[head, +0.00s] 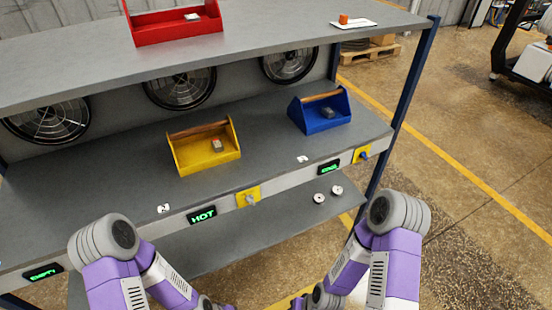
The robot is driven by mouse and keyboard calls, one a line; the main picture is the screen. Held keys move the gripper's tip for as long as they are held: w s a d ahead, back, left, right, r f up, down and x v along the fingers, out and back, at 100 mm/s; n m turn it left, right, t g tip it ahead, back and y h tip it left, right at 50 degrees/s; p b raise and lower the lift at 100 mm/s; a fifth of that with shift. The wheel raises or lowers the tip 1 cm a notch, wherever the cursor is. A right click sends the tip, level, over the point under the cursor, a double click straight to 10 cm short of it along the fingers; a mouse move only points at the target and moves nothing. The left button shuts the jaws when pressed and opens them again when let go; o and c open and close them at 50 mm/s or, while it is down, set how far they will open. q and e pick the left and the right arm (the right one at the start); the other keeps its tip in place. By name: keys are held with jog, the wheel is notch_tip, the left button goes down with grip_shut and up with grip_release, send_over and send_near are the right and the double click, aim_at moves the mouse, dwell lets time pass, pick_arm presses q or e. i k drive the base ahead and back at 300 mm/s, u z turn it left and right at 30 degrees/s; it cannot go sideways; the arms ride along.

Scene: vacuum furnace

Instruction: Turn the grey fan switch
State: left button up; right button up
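The grey fan switch (251,200) is a small grey knob on a yellow square plate. It sits on the front edge of the middle shelf, just right of a green-lit display reading HOT (202,215). Another yellow plate further right carries a blue knob (363,155). Both of my purple and grey arms come in at the bottom of the head view, below and in front of the shelf edge. Neither gripper's fingers show, and neither arm visibly touches the switch.
The shelf unit (300,30) has three fans behind it. A yellow tray (205,150) and a blue tray (320,112) stand on the middle shelf, a red tray (172,27) above. Two small round white items (320,198) lie on the lower shelf. Floor is open at right.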

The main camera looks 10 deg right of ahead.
aim_at(250, 199)
jog(key=u, duration=2.15)
jog(key=k, duration=0.8)
jog(key=z, duration=2.05)
